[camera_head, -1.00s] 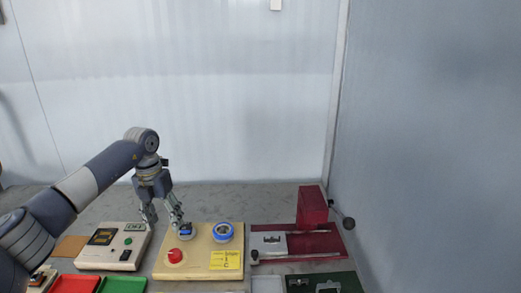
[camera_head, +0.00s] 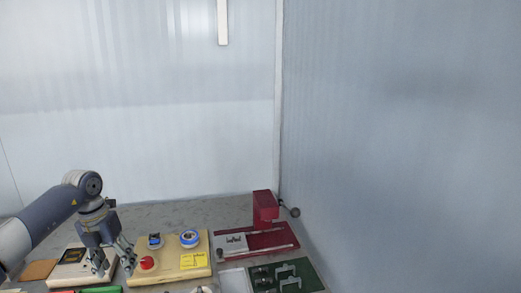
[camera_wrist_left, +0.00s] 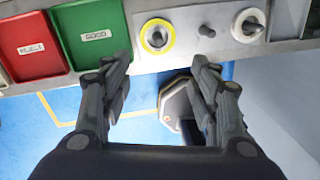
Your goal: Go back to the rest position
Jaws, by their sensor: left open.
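My left gripper (camera_head: 112,272) is in the head view at the lower left. It points down between the beige meter box (camera_head: 72,258) and the yellow board (camera_head: 170,270). Its fingers are apart, with nothing between them. In the left wrist view the open fingers (camera_wrist_left: 163,75) hang over the table's front edge, with the blue floor below. The right gripper is not in view.
A blue ring (camera_head: 189,238) and a small blue-topped part (camera_head: 155,240) sit on the yellow board, beside a red button (camera_head: 147,263). A red machine (camera_head: 265,208) stands right. The wrist view shows red REJECT (camera_wrist_left: 30,45) and green GOOD (camera_wrist_left: 90,35) trays.

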